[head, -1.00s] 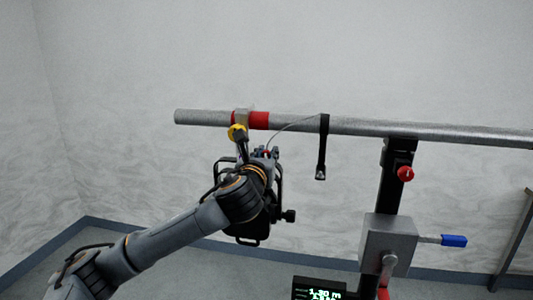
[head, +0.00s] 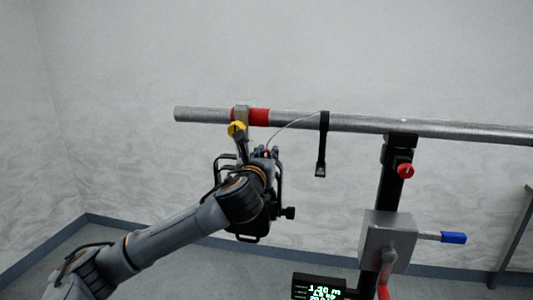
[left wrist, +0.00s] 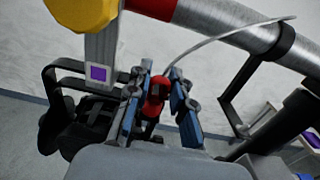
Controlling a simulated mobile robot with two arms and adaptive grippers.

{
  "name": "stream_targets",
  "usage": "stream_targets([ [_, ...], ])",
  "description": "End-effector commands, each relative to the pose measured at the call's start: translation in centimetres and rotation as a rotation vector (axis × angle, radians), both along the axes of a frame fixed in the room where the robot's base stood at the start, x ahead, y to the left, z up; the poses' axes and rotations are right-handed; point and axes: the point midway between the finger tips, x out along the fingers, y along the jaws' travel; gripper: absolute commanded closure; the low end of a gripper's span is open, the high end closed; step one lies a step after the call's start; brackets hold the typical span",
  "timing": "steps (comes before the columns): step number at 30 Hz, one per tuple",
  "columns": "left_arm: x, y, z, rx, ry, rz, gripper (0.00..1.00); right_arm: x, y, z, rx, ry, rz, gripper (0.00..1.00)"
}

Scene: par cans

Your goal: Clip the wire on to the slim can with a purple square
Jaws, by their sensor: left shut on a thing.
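The slim can is a black body in a black frame (left wrist: 68,92), hanging below the pipe in the left wrist view. Its pale clamp bar carries a purple square (left wrist: 98,73), beside a yellow knob (left wrist: 85,10); the knob also shows in the head view (head: 237,129). The thin grey wire (left wrist: 215,38) runs from the black strap (head: 323,140) on the pipe to a red clip (left wrist: 157,90). My left gripper (left wrist: 160,108) is shut on the red clip, just right of the clamp bar. In the head view, the gripper and my arm cover much of the can.
A silver pipe (head: 370,125) with a red band (head: 258,116) crosses the view on a black stand. The stand has a grey box (head: 385,240), a blue-handled lever (head: 453,237), a red knob (head: 405,170) and a small display (head: 318,288). Free room lies left of the pipe's end.

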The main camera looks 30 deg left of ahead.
Motion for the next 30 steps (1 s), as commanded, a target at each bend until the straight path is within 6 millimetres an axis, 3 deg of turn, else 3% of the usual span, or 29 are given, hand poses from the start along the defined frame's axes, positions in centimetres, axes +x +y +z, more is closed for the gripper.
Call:
stream_targets([
  [4,0.0,0.0,-0.2,0.000,0.004,-0.001,1.00,0.0,0.0,0.0,0.000,0.000,0.000,1.00],
  [5,0.0,0.0,-0.2,0.000,0.004,-0.001,0.72,0.0,0.0,0.0,0.000,0.000,0.000,1.00],
  [8,0.0,0.0,-0.2,0.000,0.004,-0.001,0.52,0.0,0.0,0.0,0.000,0.000,0.000,1.00],
  [20,-0.5,-0.2,-0.1,0.000,0.003,-0.002,0.52,0.0,-0.1,0.0,-0.001,0.000,0.001,1.00],
  [23,-1.6,-0.5,-0.1,0.001,0.002,-0.002,0.52,0.0,-0.1,0.0,-0.001,0.000,0.001,1.00],
  [30,-6.2,-1.8,-0.1,0.002,0.003,-0.004,0.52,0.0,0.0,0.0,0.000,0.000,0.000,1.00],
])
